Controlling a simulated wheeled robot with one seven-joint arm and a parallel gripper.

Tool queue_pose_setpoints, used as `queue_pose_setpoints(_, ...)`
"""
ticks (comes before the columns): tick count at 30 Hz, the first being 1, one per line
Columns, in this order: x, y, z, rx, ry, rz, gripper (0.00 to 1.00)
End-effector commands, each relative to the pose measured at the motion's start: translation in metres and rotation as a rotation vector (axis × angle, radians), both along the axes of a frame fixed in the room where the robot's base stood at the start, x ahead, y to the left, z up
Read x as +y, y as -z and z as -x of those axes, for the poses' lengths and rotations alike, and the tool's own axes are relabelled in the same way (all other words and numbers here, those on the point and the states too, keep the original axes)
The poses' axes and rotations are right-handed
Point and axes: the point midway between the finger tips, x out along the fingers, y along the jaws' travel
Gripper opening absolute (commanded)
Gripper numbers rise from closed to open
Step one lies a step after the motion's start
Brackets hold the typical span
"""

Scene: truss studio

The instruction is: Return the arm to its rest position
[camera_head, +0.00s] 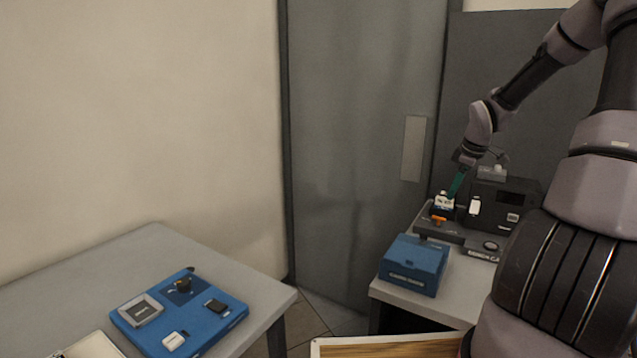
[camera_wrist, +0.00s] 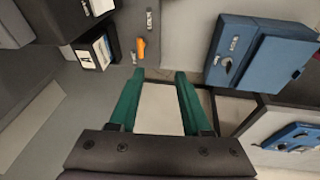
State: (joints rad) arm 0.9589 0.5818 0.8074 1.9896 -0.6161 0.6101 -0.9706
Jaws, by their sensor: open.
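My gripper (camera_wrist: 159,78) has two green fingers, spread apart with nothing between them in the wrist view. In the head view my gripper (camera_head: 456,184) hangs at the end of my extended arm, fingers pointing down, close to a small black holder with a white label (camera_head: 444,203). From this angle I cannot tell whether a finger touches it. In the wrist view the labelled holder (camera_wrist: 95,50) lies to the left of the fingers, apart from them.
A blue box (camera_head: 413,265) stands on the right-hand table, beside a black machine (camera_head: 508,203) and an orange piece (camera_head: 438,218). A blue tray (camera_head: 205,330) with several small parts lies on the left table (camera_head: 150,245). A floor gap (camera_head: 310,312) separates the tables.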

Motion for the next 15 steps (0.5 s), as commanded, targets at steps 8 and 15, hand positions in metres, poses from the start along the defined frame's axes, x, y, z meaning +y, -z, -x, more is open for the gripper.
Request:
queue_pose_setpoints(8,0.049,-0.072,0.053,0.039,0.27,0.098,0.48)
queue_pose_setpoints(15,0.087,-0.137,0.107,-0.026,0.543,0.077,0.48)
